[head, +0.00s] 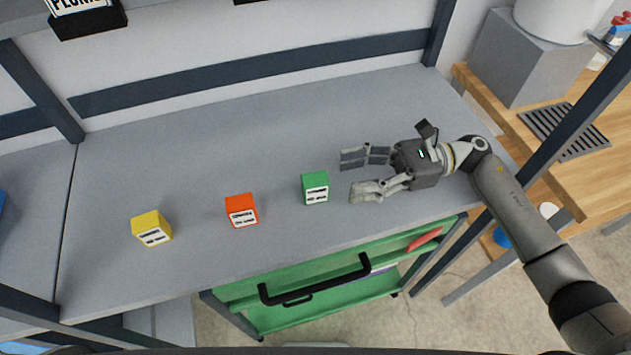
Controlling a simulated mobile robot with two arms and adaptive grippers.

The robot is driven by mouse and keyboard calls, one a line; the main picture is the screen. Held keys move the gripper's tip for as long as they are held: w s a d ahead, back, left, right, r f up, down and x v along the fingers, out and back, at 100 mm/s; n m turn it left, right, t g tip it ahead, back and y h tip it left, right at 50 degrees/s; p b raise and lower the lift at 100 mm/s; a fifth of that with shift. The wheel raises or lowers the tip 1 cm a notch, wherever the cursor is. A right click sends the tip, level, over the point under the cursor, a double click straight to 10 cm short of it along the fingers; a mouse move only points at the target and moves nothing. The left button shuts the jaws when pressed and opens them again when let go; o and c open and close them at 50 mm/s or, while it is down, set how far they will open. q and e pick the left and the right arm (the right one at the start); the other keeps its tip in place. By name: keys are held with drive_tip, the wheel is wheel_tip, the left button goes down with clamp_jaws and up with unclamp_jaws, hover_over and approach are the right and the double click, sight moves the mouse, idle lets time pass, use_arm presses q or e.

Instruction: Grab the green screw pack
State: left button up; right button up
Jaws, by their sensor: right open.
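The green screw pack (315,188) is a small green box with a white label on its front. It stands on the grey shelf top (200,150), right of the middle of the row of packs. My right gripper (352,177) comes in from the right and is open and empty. Its two fingers point left towards the green pack, with the fingertips just right of it and apart from it. My left gripper is not in view.
An orange pack (241,211) and a yellow pack (152,229) stand to the left of the green one. A green cart with a black handle (315,280) is below the front edge. A grey post (570,130) rises at the right. The shelf behind the packs is clear.

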sight(315, 178)
drive_tip(key=x, duration=0.2)
drive_tip(key=shift+a+r+p, duration=0.1)
drive_tip(key=shift+a+p, duration=0.2)
drive_tip(key=shift+a, duration=0.05)
drive_tip(key=shift+s+a+r+p, duration=0.15)
drive_tip(key=shift+a+p, duration=0.3)
drive_tip(key=p+x, duration=0.2)
drive_tip(key=x, duration=0.1)
drive_tip(key=shift+a+r, duration=0.15)
drive_tip(key=shift+a, duration=0.45)
drive_tip(key=shift+f, duration=0.2)
drive_tip(key=shift+c, duration=1)
clamp_jaws()
